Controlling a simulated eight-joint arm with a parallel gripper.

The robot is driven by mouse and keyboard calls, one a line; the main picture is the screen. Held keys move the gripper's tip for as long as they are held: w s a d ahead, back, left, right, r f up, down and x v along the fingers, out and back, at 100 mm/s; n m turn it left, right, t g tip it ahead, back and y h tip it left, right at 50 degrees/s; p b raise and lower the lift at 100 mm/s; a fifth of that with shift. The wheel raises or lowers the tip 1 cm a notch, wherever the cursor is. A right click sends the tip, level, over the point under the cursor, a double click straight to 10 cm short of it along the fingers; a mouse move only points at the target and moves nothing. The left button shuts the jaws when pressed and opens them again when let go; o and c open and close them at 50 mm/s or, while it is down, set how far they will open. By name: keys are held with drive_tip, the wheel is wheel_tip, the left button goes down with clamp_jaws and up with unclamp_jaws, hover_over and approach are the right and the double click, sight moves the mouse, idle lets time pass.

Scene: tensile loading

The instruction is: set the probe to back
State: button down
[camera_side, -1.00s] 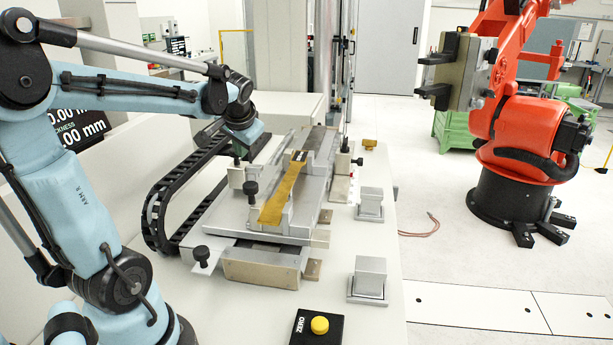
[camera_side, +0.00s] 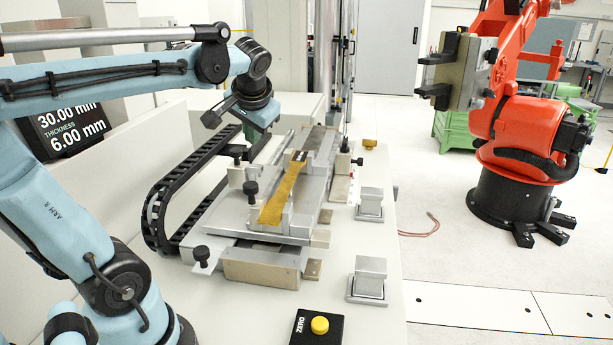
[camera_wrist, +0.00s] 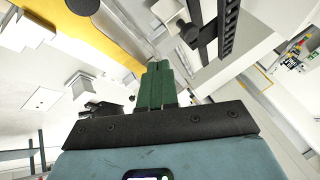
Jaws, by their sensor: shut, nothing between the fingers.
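No part is marked as the probe, so I cannot tell for certain which one it is. The measuring fixture (camera_side: 268,262) stands on the bench with a yellow dog-bone specimen (camera_side: 283,194) lying along it. Black knobs show at its front left (camera_side: 202,254), its middle left (camera_side: 251,188) and on a small post at its back left (camera_side: 237,152). My gripper (camera_wrist: 156,72) has green fingers pressed together, with nothing between them. In the side view my wrist is above the back left of the fixture, apart from it. The fingertips are hard to make out there. The wrist view shows a black knob (camera_wrist: 190,33) beyond the fingers.
A black cable chain (camera_side: 160,205) curves along the fixture's left. A display (camera_side: 68,132) reads thickness 6.00 mm. Two grey blocks (camera_side: 369,278) and a yellow ZERO button (camera_side: 320,325) are on the bench. A red robot (camera_side: 525,140) stands at the right.

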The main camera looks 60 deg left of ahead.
drive_tip(key=shift+v, duration=1.9)
drive_tip(key=d+f+m+t+h, duration=0.4)
drive_tip(key=d+f+h, duration=0.2)
drive_tip(key=d+f, duration=0.7)
drive_tip(key=d, duration=0.4)
drive_tip(key=shift+s+d+f+m+t+h, duration=0.25)
drive_tip(key=shift+s+f+m+t+h, duration=0.05)
drive_tip(key=shift+s+f+m, duration=0.1)
drive_tip(key=shift+w+r, duration=0.1)
